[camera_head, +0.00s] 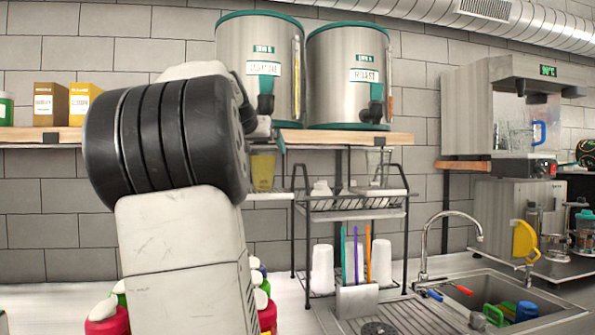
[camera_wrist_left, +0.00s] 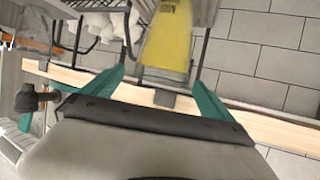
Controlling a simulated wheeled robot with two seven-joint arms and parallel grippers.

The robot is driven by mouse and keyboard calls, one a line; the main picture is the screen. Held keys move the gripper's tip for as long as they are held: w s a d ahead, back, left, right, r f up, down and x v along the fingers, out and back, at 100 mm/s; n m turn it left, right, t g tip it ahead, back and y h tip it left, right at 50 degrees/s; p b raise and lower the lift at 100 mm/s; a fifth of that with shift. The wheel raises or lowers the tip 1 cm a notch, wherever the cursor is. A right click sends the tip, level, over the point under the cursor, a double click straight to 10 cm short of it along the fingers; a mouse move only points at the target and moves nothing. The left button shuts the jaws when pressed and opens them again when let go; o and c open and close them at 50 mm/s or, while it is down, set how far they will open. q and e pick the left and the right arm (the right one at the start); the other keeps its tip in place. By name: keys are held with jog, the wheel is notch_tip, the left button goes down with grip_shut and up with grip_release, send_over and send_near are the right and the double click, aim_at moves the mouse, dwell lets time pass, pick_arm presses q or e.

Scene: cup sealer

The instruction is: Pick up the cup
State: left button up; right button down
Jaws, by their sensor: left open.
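A yellow cup (camera_head: 262,173) stands on the wire rack, just below the wooden shelf, in the head view. It also shows in the left wrist view (camera_wrist_left: 168,45), with dark print near the top of the picture. My left gripper (camera_wrist_left: 160,75) is open, its two teal fingers pointing toward the cup, one to each side of it in the picture. I cannot tell how far the fingertips are from the cup. In the head view my left arm hides most of this gripper. My right gripper is not in view.
A wooden shelf (camera_head: 415,138) carries two steel dispensers (camera_head: 347,75) above the rack. The black wire rack (camera_head: 352,213) holds white cups (camera_head: 381,262) lower down. A sink with a faucet (camera_head: 424,245) is at the right.

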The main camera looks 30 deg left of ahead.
pick_arm(q)
jog(key=shift+x, duration=1.45)
jog(key=c, duration=2)
grip_shut()
jog(key=shift+r, duration=0.15)
